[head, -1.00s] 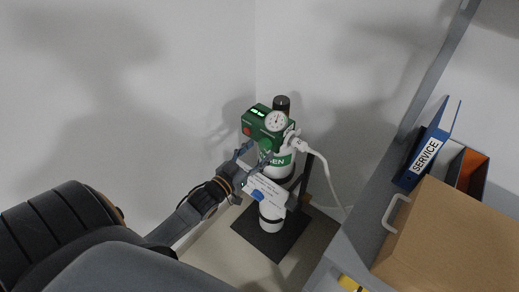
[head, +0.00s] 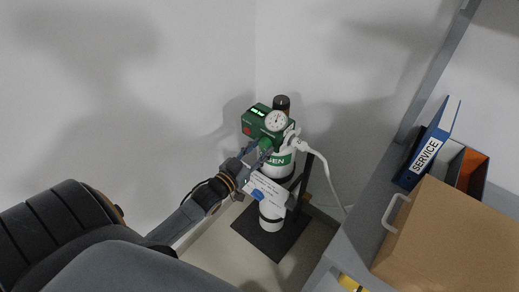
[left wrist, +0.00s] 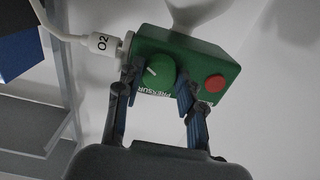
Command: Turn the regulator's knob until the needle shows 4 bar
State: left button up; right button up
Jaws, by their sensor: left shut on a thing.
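The green regulator (head: 262,121) sits on top of a white cylinder (head: 279,163) with a green band. Its round white gauge (head: 276,121) faces up in the head view; the needle's reading is too small to tell. The green knob (left wrist: 158,72), with a pale pointer line, is on the regulator's box in the left wrist view. My left gripper (left wrist: 155,88) is shut on the knob, a dark finger on each side of it. In the head view my left gripper (head: 262,152) hides most of the knob. My right gripper is not in view.
A white hose (head: 328,180) runs from the regulator toward the shelf unit. A red button (left wrist: 215,84) is beside the knob. At right, a shelf holds a blue SERVICE binder (head: 424,153) and a cardboard box (head: 455,240). Bare walls stand behind the cylinder.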

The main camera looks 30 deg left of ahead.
pick_arm(q)
jog(key=m+p, duration=0.1)
jog(key=m, duration=0.5)
jog(key=shift+m+p, duration=0.3)
jog(key=shift+p, duration=0.1)
jog(key=m, duration=0.3)
jog(key=shift+m, duration=2.1)
jog(key=o, duration=1.2)
